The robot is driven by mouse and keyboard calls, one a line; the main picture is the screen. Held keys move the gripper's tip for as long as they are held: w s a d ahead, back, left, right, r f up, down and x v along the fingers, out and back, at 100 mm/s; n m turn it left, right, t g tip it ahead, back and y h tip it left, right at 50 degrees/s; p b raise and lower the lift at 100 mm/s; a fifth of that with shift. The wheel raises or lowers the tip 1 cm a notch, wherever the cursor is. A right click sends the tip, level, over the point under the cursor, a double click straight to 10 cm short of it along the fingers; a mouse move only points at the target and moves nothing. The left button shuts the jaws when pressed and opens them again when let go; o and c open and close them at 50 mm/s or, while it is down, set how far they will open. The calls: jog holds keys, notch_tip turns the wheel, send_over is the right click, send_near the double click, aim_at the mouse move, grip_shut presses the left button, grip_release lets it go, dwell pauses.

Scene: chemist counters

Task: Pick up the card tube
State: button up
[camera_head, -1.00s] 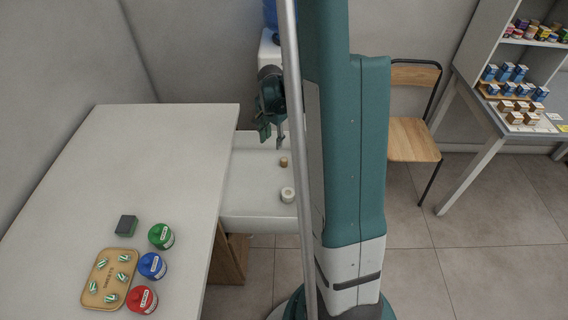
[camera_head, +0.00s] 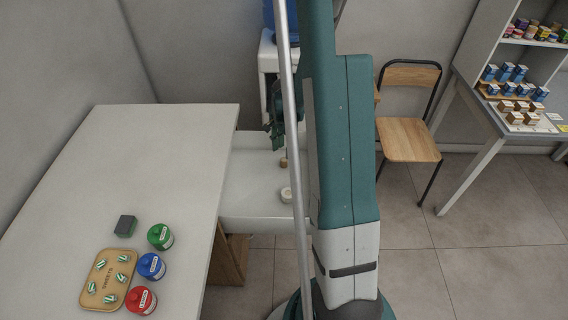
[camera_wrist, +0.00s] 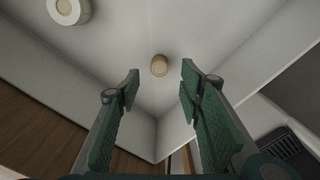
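The card tube (camera_head: 284,163) is a small brown cylinder on the floor of a white, walled tray (camera_head: 250,190), near its right side. In the wrist view the card tube (camera_wrist: 159,65) shows end-on, ahead of my fingertips and between their lines. My gripper (camera_wrist: 161,82) is open and empty, with green finger pads on either side. In the head view my gripper (camera_head: 278,142) hangs above the tray, just behind and above the tube, and my arm hides part of that area. I see no contact with the tube.
A white roll (camera_head: 286,195) sits in the tray near the tube, also in the wrist view (camera_wrist: 68,10). The tray walls stand close around. A white table (camera_head: 150,150) at left holds jars, a sweets tray and a dark block. A chair (camera_head: 408,140) stands right.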

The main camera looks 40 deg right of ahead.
aim_at(284, 159)
jog(key=shift+f, duration=1.25)
jog(key=shift+s+d+f+b, duration=0.1)
jog(key=shift+f+b, duration=1.05)
jog(key=shift+f, duration=1.45)
jog(key=c, duration=0.8)
